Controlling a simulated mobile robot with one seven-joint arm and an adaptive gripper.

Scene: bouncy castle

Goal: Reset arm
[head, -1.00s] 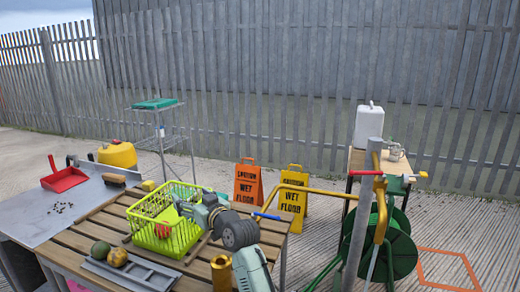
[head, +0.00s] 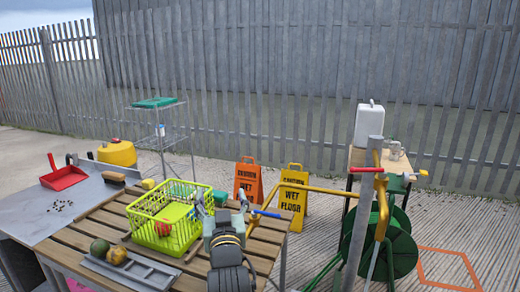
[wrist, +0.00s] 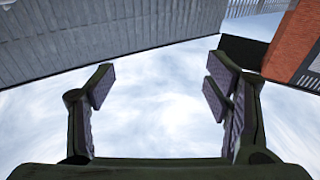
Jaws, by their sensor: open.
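My gripper (head: 221,199) is open and empty in the head view, raised over the right part of the slatted wooden table (head: 68,247). It is just right of the yellow-green basket (head: 143,229), and I cannot tell whether it clears the rim. In the wrist view my gripper (wrist: 158,90) has its two fingers spread wide, with only cloudy sky between them. A red round item (head: 163,229) and a lime-green piece (head: 177,212) lie in the basket.
A grey tray (head: 150,274) and two fruits (head: 108,250) lie at the table's front. Wet-floor signs (head: 293,200) and a green hose reel (head: 397,250) stand to the right.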

